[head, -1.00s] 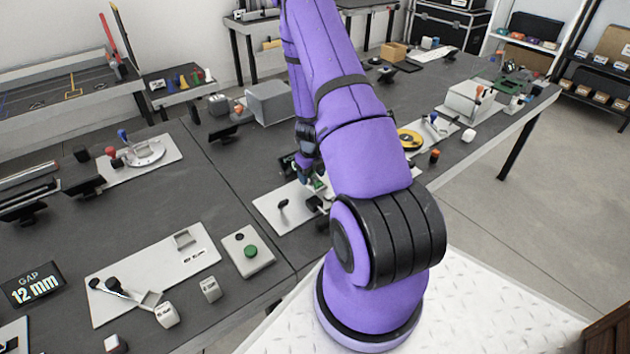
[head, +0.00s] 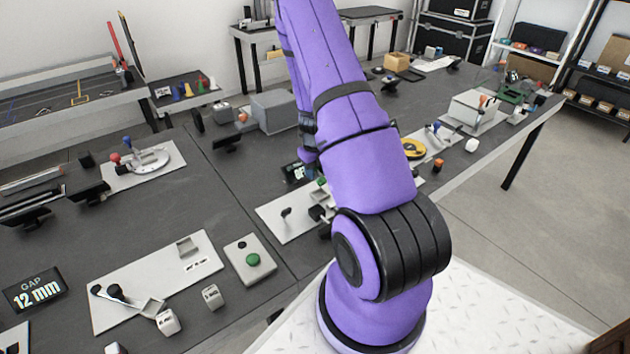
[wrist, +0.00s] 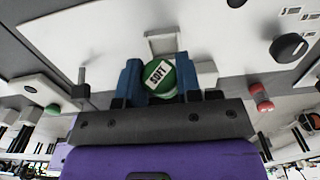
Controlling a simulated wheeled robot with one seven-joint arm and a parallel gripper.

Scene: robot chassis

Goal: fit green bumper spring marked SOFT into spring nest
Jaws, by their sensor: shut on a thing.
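In the wrist view my gripper (wrist: 159,72) is shut on the green bumper spring (wrist: 172,88), with a blue finger on each side. The spring's white SOFT label faces the camera. A pale metal bracket (wrist: 162,43), perhaps the spring nest, stands on a light plate just past the fingertips. The spring looks apart from it, but the height of the gap is unclear. In the head view my arm hides the gripper and spring; the light plate (head: 272,222) shows partly beside the arm.
In the wrist view a grey post (wrist: 81,88) stands left of the fingers. A black knob (wrist: 288,47) and a red part (wrist: 262,97) are to the right. In the head view a box with a green button (head: 253,260) lies left of the plate, and a small display (head: 297,172) stands behind it.

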